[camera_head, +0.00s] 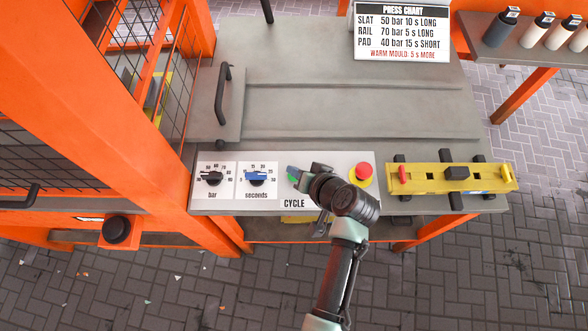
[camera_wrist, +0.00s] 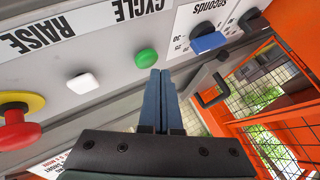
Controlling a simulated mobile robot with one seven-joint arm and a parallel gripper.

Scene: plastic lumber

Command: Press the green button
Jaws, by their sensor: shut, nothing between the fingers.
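The green button (camera_wrist: 147,57) is round and domed on the pale control panel (camera_head: 345,163), by the CYCLE label (camera_wrist: 130,10). My gripper (camera_wrist: 160,74) is shut and empty, its blue fingertips just beside the button in the wrist picture. A small gap shows there; whether they touch cannot be told. In the head view my gripper (camera_head: 295,177) is over the panel above the CYCLE label, and my wrist hides much of that area. A small green patch shows at the fingertips there.
A red mushroom button on a yellow base (camera_head: 363,173) is right of my wrist. A white button (camera_wrist: 82,82) lies between it and the green one. The bar dial (camera_head: 212,179) and seconds dial (camera_head: 257,180) are left. A yellow fixture (camera_head: 430,180) stands right.

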